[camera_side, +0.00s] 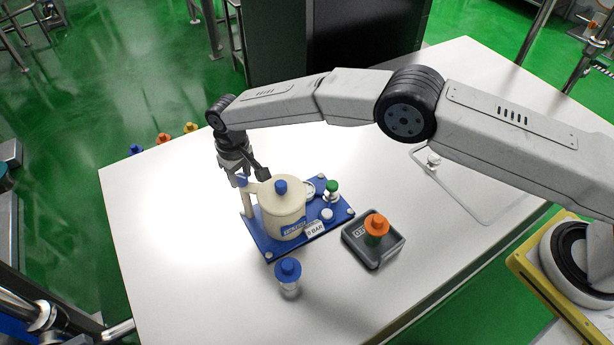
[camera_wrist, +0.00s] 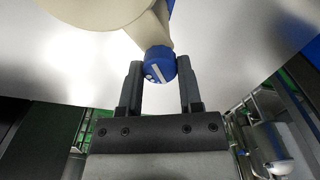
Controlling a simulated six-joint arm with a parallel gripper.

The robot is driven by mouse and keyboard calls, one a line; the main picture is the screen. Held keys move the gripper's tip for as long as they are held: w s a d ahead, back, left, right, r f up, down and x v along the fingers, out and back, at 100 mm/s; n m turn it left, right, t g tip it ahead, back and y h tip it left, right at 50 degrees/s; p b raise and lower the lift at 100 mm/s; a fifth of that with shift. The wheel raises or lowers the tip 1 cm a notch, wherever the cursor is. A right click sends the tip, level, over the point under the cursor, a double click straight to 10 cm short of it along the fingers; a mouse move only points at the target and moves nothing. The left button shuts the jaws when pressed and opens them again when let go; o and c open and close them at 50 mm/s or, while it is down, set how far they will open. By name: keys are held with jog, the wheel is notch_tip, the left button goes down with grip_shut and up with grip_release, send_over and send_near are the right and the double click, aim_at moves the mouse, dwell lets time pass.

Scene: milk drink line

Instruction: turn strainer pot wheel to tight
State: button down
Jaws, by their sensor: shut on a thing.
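The cream strainer pot (camera_side: 283,212) stands upright on a blue base plate (camera_side: 265,244), with a blue knob (camera_side: 281,187) on its lid. Its blue wheel (camera_wrist: 159,64) sits at the end of a cream stub in the wrist view and bears a white line mark, slanted in the picture. My gripper (camera_wrist: 160,72) is shut on the wheel, one dark finger on each side. In the side view my gripper (camera_side: 246,178) is at the left of the pot, above a cream post, and only a bit of the wheel shows.
A gauge (camera_side: 309,190), a green-topped fitting (camera_side: 332,188) and a white round part (camera_side: 327,215) are on the plate, with a "BAR" label at its front. A dark tray (camera_side: 392,254) holds an orange-topped piece (camera_side: 377,224). A blue-capped bottle (camera_side: 289,272) stands in front. The table's left side is clear.

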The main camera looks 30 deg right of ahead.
aim_at(241, 176)
jog(key=m, duration=0.7)
dwell(0.5)
jog(key=shift+c, duration=1.3)
grip_release()
jog(key=shift+r, duration=0.1)
jog(key=shift+r, duration=3.85)
